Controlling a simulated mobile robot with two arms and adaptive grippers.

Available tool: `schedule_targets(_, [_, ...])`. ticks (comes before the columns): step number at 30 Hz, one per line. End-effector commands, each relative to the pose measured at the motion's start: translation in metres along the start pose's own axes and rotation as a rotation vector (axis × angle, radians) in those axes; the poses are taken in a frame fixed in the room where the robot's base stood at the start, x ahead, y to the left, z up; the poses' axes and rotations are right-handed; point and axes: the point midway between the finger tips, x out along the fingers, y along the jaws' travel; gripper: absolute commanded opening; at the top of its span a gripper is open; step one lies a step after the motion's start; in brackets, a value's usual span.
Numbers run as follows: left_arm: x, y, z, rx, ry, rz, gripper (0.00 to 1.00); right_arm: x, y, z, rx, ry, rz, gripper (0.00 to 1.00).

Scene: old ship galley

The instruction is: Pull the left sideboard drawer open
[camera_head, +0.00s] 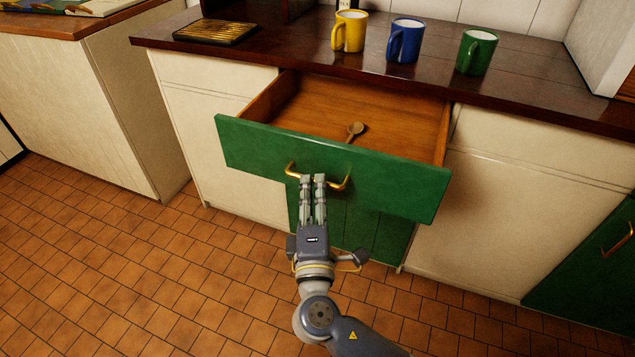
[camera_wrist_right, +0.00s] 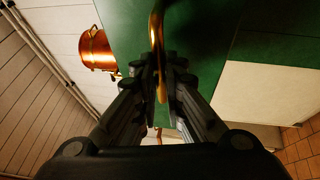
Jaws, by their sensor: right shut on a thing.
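The green sideboard drawer (camera_head: 240,143) stands well pulled out from under the dark worktop, and its wooden inside shows. A small wooden spoon (camera_head: 355,130) lies in it. The brass handle (camera_head: 343,184) is on the drawer front. My right gripper (camera_head: 313,180) is shut on the handle, its fingers pointing away from me at the drawer front. In the right wrist view the two fingers (camera_wrist_right: 162,72) close around the brass bar (camera_wrist_right: 156,28) against the green front. My left gripper shows in neither view.
Yellow (camera_head: 349,31), blue (camera_head: 404,41) and green (camera_head: 476,52) mugs stand on the dark worktop (camera_head: 300,50), right of a slatted board (camera_head: 215,32). Another cream cabinet (camera_head: 85,110) stands at left. The tiled floor (camera_head: 150,270) before the sideboard is clear. A copper pot (camera_wrist_right: 96,48) shows in the right wrist view.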

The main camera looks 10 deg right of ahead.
Motion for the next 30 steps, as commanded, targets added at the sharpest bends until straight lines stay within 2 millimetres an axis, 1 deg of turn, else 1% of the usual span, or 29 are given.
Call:
schedule_targets(10, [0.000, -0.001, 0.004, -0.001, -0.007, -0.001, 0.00, -0.001, 0.000, 0.000, 0.000, 0.000, -0.001, 0.00])
schedule_targets(11, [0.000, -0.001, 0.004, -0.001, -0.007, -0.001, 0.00, -0.001, 0.000, 0.000, 0.000, 0.000, -0.001, 0.14])
schedule_targets(12, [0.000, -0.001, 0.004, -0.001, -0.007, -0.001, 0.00, -0.001, 0.000, 0.000, 0.000, 0.000, -0.001, 0.23])
schedule_targets(13, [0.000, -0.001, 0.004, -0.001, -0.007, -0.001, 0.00, -0.001, 0.000, 0.000, 0.000, 0.000, -0.001, 0.30])
schedule_targets(24, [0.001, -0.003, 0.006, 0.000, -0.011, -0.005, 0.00, -0.003, 0.000, 0.000, 0.000, 0.000, -0.001, 0.30])
schedule_targets(26, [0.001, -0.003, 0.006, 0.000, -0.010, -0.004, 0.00, -0.007, -0.001, 0.000, 0.000, 0.001, -0.002, 0.30])
schedule_targets(29, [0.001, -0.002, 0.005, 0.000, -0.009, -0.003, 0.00, -0.021, -0.002, -0.001, 0.001, 0.002, -0.004, 0.30])
schedule_targets(30, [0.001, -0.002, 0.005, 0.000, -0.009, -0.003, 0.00, -0.029, -0.001, -0.001, 0.001, 0.002, -0.005, 0.30])
